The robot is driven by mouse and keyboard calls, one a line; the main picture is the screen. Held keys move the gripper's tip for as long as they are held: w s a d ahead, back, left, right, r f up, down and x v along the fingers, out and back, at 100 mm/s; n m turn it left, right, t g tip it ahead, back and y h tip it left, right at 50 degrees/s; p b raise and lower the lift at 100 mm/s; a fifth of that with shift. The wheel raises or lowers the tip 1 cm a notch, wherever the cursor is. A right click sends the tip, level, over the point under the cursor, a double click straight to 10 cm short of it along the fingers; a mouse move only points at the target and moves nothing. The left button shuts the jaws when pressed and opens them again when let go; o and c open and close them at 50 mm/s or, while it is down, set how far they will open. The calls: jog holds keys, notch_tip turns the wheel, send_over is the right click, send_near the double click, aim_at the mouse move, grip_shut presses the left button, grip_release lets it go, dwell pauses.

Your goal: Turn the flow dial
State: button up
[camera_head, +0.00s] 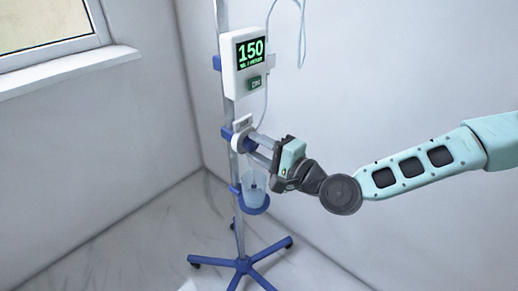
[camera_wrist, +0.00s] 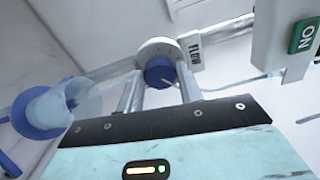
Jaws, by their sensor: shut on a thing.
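The blue flow dial (camera_wrist: 160,75) with a pale pointer line sits on a round white housing labelled FLOW (camera_wrist: 195,48) in the wrist view. My gripper (camera_wrist: 158,70) has one finger on each side of the dial and is shut on it.
The metal pole (camera_head: 223,20) stands on a blue wheeled base (camera_head: 243,264). A cup (camera_head: 254,185) sits in a blue ring holder (camera_head: 255,207) just below my gripper. A clear tube (camera_head: 302,35) loops beside the pump box. Walls and a window sill (camera_head: 70,70) are behind.

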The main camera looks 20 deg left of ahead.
jog(key=shift+m, duration=0.7)
jog(key=o, duration=1)
jog(key=shift+d, duration=0.15)
jog(key=v, duration=1.7)
jog(key=shift+s+d, duration=0.1)
